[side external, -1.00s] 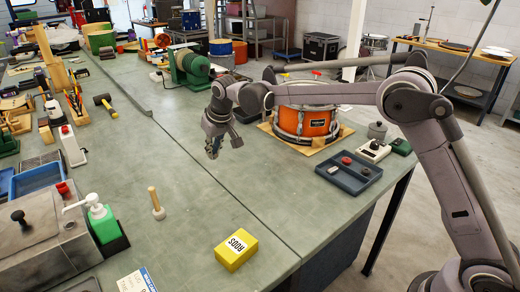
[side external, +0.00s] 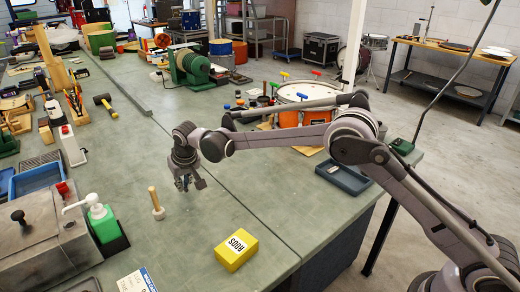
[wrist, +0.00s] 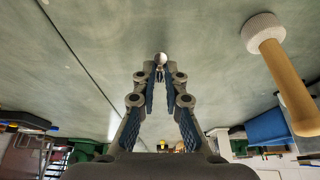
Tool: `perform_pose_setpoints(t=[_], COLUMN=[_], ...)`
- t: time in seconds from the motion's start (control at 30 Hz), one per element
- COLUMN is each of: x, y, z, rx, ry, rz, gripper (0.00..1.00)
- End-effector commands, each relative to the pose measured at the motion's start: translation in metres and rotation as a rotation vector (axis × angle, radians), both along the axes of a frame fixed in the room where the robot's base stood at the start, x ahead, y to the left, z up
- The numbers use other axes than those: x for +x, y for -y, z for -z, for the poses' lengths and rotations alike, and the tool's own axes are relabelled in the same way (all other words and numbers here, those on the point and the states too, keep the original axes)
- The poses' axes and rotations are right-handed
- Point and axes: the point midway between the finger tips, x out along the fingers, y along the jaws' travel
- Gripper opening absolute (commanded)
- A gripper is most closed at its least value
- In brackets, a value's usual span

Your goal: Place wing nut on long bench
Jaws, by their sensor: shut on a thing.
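My gripper (side external: 187,184) is low over the long bench (side external: 200,225), a wide grey-green top. In the wrist view my gripper (wrist: 158,72) has its fingertips closed around a small, shiny, rounded metal piece, the wing nut (wrist: 160,58). Only its end shows past the fingertips, so its wings cannot be made out. In the side view the wing nut is too small and hidden to tell. I cannot tell whether it touches the bench top.
A wooden-handled tool with a pale round head (side external: 157,213) stands just left of my gripper. A yellow box (side external: 237,249) lies nearer the front. A blue-grey tray (side external: 343,177) and an orange drum (side external: 289,119) are to the right. Bare bench surrounds my gripper.

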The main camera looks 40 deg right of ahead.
Motion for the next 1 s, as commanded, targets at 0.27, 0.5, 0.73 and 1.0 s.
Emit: perform_pose_setpoints(t=[0.27,0.5,0.73,1.0], x=[0.000,0.000,0.000,-0.003], y=[0.000,0.000,0.000,0.000], z=[0.008,0.011,0.010,0.000], rx=[0.000,0.000,0.000,0.000], ry=[0.000,0.000,0.000,0.000], rz=[0.000,0.000,0.000,0.000], gripper=[0.00,0.28,0.33,0.33])
